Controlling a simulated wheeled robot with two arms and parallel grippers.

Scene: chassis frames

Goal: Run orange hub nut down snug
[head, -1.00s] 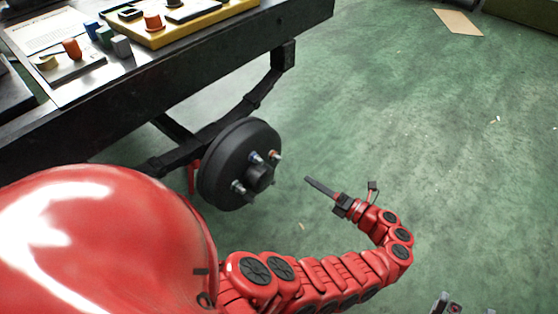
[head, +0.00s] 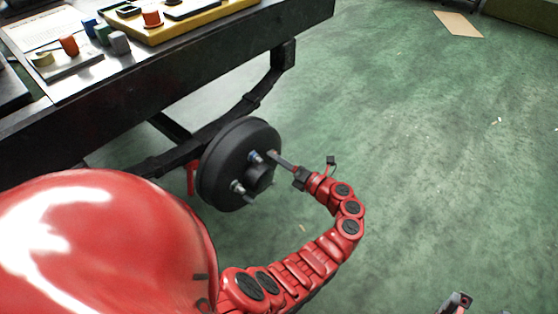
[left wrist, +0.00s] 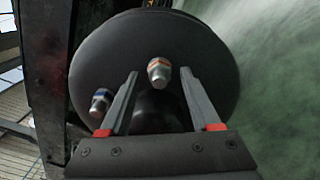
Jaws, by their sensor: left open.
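The orange hub nut (left wrist: 158,70) is a silvery nut with an orange band, on a stud of the dark round hub (head: 225,165). In the left wrist view it sits between the tips of my left gripper (left wrist: 159,76). The jaws are open, one finger on each side, with gaps visible. In the head view my left gripper (head: 273,156) reaches the hub's face from the right and largely hides this nut. A blue-banded nut (left wrist: 101,102) is left of the fingers. My right gripper (head: 454,304) shows only partly at the bottom edge; its jaws are unclear.
The hub hangs on a dark axle beam (head: 180,155) below a black bench (head: 150,80). On the bench are a yellow tray (head: 200,28) and several small coloured pieces.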

